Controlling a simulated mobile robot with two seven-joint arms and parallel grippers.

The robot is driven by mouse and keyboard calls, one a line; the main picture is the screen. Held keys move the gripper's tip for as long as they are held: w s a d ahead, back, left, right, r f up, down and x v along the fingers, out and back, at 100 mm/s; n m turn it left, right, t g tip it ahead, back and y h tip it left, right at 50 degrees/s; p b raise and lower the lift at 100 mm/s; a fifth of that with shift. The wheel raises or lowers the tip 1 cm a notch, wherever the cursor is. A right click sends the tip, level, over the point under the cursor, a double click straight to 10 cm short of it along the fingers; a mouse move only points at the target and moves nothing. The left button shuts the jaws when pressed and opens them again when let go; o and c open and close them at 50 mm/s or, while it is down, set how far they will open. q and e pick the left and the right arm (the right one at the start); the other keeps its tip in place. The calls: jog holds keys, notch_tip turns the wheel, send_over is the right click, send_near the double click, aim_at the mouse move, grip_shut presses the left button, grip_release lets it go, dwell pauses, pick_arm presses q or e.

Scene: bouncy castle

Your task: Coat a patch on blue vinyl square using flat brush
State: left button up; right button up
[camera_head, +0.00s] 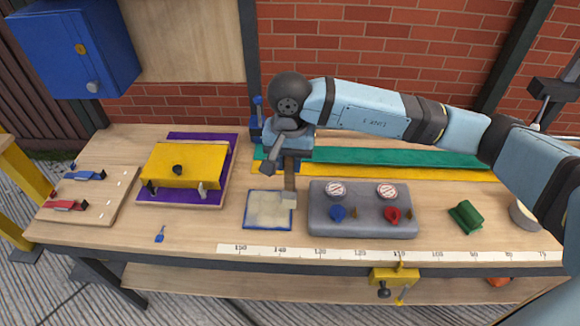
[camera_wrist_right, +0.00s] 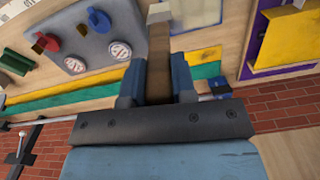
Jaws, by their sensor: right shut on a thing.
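The blue vinyl square (camera_head: 246,211) lies flat on the workbench in the head view. A cream patch covers most of it, with a blue border showing around. My right gripper (camera_head: 291,156) is shut on the flat brush (camera_head: 290,182), which has a brown handle and pale bristles pointing down toward the bench front. The bristle end is at the square's right edge; I cannot tell whether it touches. My left gripper is not in view.
A grey panel (camera_head: 360,224) with knobs and dials stands right of the square. A yellow piece on a purple-edged board (camera_head: 183,166) lies left. Green and yellow strips (camera_head: 420,160) run behind. A measuring tape (camera_head: 330,253) lines the front edge; a green block (camera_head: 466,216) sits right.

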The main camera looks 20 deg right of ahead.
jog(key=shift+r, duration=0.9)
